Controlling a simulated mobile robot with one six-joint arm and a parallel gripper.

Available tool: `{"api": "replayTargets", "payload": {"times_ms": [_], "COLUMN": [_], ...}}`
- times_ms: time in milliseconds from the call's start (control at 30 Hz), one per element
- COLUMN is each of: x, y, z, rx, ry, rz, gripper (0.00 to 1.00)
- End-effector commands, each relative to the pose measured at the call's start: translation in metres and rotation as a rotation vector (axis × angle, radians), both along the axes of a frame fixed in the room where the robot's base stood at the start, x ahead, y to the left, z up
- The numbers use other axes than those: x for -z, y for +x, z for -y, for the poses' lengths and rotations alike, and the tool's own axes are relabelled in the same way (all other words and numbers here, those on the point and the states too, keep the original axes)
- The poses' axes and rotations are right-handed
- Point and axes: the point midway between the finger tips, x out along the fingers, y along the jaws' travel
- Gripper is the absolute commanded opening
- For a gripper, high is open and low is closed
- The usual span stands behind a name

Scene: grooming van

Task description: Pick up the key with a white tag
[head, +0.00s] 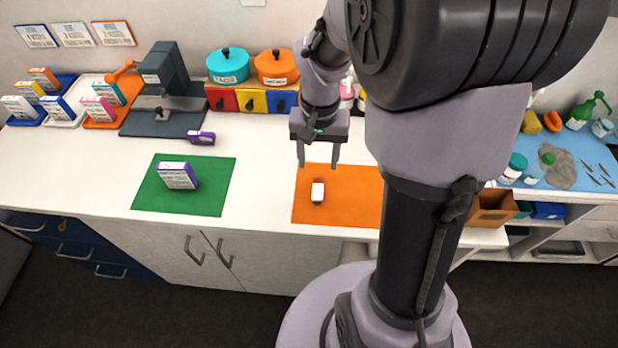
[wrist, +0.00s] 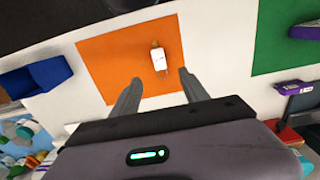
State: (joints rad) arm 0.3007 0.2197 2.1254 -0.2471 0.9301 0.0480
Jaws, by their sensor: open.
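The key with a white tag (head: 318,192) lies on the orange mat (head: 345,200) on the white counter in the head view. In the wrist view the white tag (wrist: 159,60) lies on the orange mat (wrist: 110,70), with a small brownish key part showing at its end. My gripper (head: 318,165) is open and empty, above the counter on the far side of the tag in the head view. In the wrist view its two fingertips (wrist: 160,85) are spread, with the tag just beyond them and between their lines. Nothing is held.
A green mat (head: 215,195) with a purple-and-white box (head: 178,177) lies to the left. A purple item (head: 201,138) lies behind it. Turquoise (head: 228,68) and orange (head: 277,70) pots stand at the back. White counter separates the two mats.

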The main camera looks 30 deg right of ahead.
Motion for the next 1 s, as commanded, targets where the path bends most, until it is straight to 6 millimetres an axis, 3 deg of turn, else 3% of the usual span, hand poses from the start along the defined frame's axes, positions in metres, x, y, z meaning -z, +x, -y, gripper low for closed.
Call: {"api": "replayTargets", "payload": {"times_ms": [33,133,400,600,833,1000], "x": [0.022,0.048,0.076,0.117,0.117,0.117], "y": [-0.001,-0.001,-0.001,-0.004,-0.004,-0.004], "z": [0.0,0.0,0.0,0.0,0.001,0.001], "rx": [0.0,0.001,0.001,0.001,0.0,0.0], "ry": [0.002,0.002,0.0,0.001,0.0,0.0], "rz": [-0.002,-0.002,0.001,-0.002,0.001,0.001], "gripper": [0.53,0.53,0.53,0.53,0.53,0.19]}}
